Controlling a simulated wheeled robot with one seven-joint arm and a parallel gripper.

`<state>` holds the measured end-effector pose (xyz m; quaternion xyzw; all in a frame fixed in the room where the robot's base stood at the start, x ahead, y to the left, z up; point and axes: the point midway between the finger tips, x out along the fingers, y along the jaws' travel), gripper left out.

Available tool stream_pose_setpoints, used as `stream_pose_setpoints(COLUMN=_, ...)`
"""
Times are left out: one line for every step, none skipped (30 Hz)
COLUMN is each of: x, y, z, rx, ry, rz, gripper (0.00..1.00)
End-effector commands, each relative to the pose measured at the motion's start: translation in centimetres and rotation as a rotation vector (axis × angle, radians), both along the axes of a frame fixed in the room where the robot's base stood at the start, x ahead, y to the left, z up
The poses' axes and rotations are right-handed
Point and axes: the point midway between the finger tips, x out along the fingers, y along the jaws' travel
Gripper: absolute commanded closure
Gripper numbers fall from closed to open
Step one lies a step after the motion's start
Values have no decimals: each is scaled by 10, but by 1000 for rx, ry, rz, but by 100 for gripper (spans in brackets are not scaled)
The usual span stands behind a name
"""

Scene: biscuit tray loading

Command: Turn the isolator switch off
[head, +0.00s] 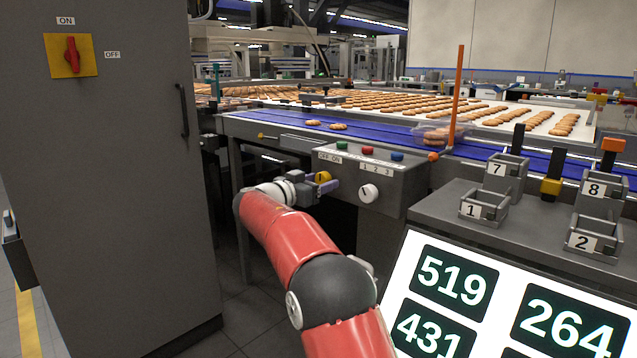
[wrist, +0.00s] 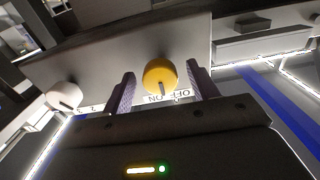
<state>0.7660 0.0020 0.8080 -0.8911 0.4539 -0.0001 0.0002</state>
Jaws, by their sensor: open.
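A red rotary handle (head: 72,57) on a yellow plate (head: 54,68) is on the grey cabinet at the left. It stands upright, toward the ON label (head: 66,21) above; the OFF label (head: 112,55) is to its right. A yellow knob (head: 323,177) is on the front of the grey control box, under OFF and ON labels. In the wrist view the yellow knob (wrist: 160,74) sits between the spread fingers of my gripper (wrist: 162,90), with gaps visible; its dark mark points near the ON label. My gripper (head: 318,187) is open and holds nothing.
The control box (head: 400,185) also carries a white knob (head: 369,193) and green, red and blue buttons. A blue conveyor (head: 290,127) with biscuits runs behind it. Numbered holders (head: 483,207) and a number display (head: 400,290) are at the right. The cabinet (head: 130,180) blocks the left.

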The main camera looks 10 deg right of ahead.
Motion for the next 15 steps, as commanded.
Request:
stream_pose_setpoints(x=0, y=0, z=0, rx=0, ry=0, rz=0, gripper=41)
stream_pose_setpoints(x=0, y=0, z=0, rx=0, ry=0, rz=0, gripper=45)
stream_pose_setpoints(x=0, y=0, z=0, rx=0, ry=0, rz=0, gripper=50)
stream_pose_setpoints(x=0, y=0, z=0, rx=0, ry=0, rz=0, gripper=54)
stream_pose_setpoints(x=0, y=0, z=0, rx=0, ry=0, rz=0, gripper=58)
stream_pose_setpoints(x=0, y=0, z=0, rx=0, ry=0, rz=0, gripper=63)
stream_pose_setpoints(x=0, y=0, z=0, rx=-1, ry=1, rz=0, gripper=67)
stream_pose_setpoints(x=0, y=0, z=0, rx=0, ry=0, rz=0, gripper=71)
stream_pose_setpoints(x=0, y=0, z=0, rx=-1, ry=1, rz=0, gripper=76)
stream_pose_setpoints(x=0, y=0, z=0, rx=0, ry=0, rz=0, gripper=80)
stream_pose_setpoints(x=0, y=0, z=0, rx=0, ry=0, rz=0, gripper=84)
stream_pose_setpoints(x=0, y=0, z=0, rx=-1, ry=1, rz=0, gripper=85)
stream_pose_setpoints(x=0, y=0, z=0, rx=-1, ry=1, rz=0, gripper=85)
stream_pose_setpoints(x=0, y=0, z=0, rx=-1, ry=2, rz=0, gripper=85)
stream_pose_setpoints(x=0, y=0, z=0, rx=-3, ry=4, rz=0, gripper=85)
